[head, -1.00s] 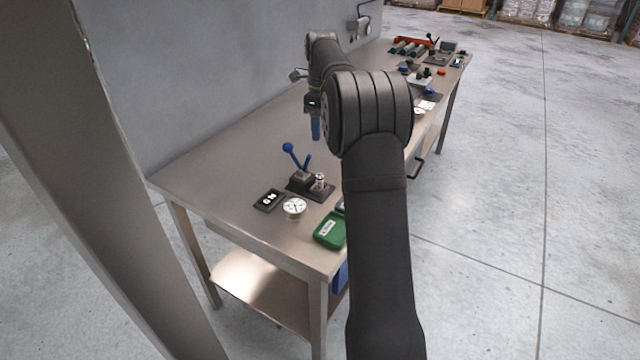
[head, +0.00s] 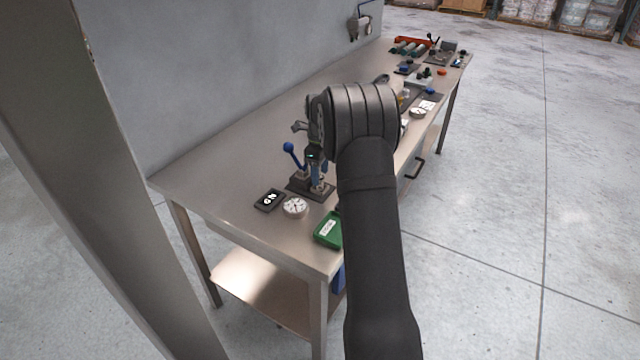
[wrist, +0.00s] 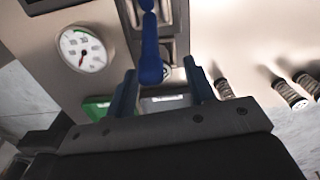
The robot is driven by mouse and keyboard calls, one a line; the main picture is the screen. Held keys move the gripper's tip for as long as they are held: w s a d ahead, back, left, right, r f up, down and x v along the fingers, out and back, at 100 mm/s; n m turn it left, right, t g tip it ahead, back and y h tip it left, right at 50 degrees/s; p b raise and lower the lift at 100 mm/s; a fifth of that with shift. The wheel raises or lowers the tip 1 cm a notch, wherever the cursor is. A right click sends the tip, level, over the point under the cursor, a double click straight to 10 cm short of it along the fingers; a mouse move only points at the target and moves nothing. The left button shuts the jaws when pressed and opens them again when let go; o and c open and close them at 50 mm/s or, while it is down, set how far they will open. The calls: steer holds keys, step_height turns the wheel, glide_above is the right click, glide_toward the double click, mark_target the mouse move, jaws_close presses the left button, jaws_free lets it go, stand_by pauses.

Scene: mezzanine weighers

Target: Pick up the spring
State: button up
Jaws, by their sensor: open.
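Several coiled, spring-like cylinders show at the right of the wrist view: one (wrist: 223,89) just right of the right fingertip, and others (wrist: 290,95) farther right. I cannot tell which is the task's spring. In the head view my arm hides that spot. My gripper (wrist: 161,80) is open, its two blue fingers apart with nothing gripped. In the wrist view the blue lever (wrist: 150,50) of a bench fixture shows between the fingers. In the head view my gripper (head: 318,172) is low over the dark fixture base (head: 297,187), hiding part of it.
A green tray (head: 328,230) is near the table's front edge. The blue-knobbed lever (head: 289,150) stands up beside my gripper. The steel table (head: 215,165) is clear at left.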

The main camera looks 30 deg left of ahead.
step_height(320, 180, down, 2)
steer(key=shift+c, duration=0.2)
jaws_close()
